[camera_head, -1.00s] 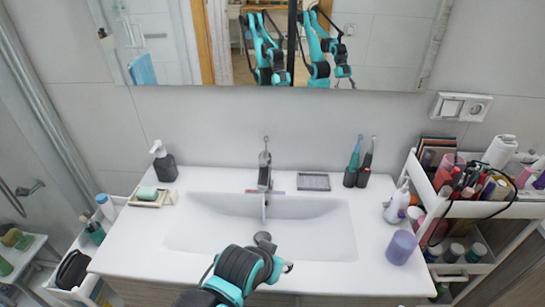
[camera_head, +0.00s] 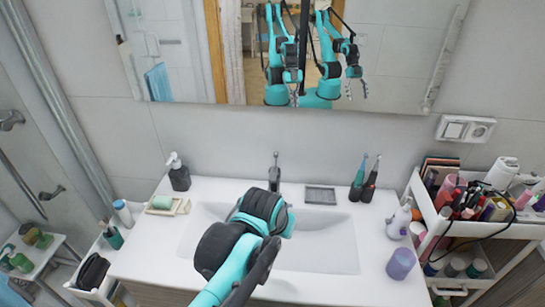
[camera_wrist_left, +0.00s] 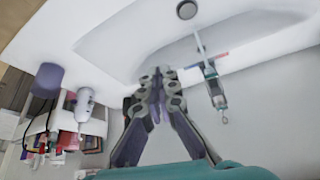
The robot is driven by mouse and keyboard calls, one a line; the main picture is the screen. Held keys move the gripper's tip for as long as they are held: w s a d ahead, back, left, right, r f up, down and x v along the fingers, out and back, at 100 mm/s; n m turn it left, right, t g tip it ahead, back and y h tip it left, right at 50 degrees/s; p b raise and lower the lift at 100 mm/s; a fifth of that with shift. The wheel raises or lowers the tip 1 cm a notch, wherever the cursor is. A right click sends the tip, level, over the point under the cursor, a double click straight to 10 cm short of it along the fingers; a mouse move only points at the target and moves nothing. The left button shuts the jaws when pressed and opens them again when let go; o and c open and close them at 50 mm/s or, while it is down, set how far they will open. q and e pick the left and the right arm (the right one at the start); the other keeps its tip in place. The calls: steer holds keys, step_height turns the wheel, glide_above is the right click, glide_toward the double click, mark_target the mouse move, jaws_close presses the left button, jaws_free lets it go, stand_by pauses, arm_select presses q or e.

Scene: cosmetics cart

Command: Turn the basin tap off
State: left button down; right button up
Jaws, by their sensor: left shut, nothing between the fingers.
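The basin tap (camera_head: 275,172) stands at the back middle of the white basin (camera_head: 325,240), with its lever pointing up. In the left wrist view the tap (camera_wrist_left: 213,85) shows beside my gripper, and a thin pale stream runs from its spout towards the round drain (camera_wrist_left: 186,10). My left gripper (camera_wrist_left: 160,75) is shut and empty, apart from the tap, to the left of it in that view. In the head view my left arm reaches over the basin and hides the gripper, the drain and the tap's lower part. My right gripper is not directly in view.
A soap dispenser (camera_head: 179,172) and soap dish (camera_head: 168,205) stand left of the basin. Toothbrushes (camera_head: 365,180), a white bottle (camera_head: 399,220) and a purple cup (camera_head: 401,263) stand right. A crowded cart (camera_head: 430,215) is far right. The mirror (camera_head: 400,60) hangs behind.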

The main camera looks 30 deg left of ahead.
arm_select(q)
steer(key=w+a+r+n+g+p, duration=0.25)
steer(key=w+a+r+p, duration=0.45)
steer(key=w+r+p, duration=0.55)
step_height(320, 180, up, 3)
steer(key=g+p, duration=0.2)
steer(key=p, duration=0.3)
glide_above(272, 179)
steer(key=shift+n+t, duration=0.25)
steer(key=shift+n, duration=0.1)
steer(key=f, duration=0.4)
steer(key=w+f, duration=0.1)
steer(key=f, duration=0.7)
steer(key=shift+w+a+f, duration=0.15)
steer(key=shift+a+f, duration=0.1)
steer(key=shift+f, duration=0.15)
steer(key=shift+s+d+f, duration=0.1)
steer(key=shift+s+f, duration=0.1)
steer(key=shift+f, duration=0.45)
steer(key=f+b, duration=0.1)
steer(key=s+f+t+b, duration=0.1)
steer(key=b, duration=0.1)
steer(key=shift+d+y, duration=0.15)
steer(key=shift+y, duration=0.15)
steer(key=shift+s+d, duration=0.1)
steer(key=shift+r, duration=0.1)
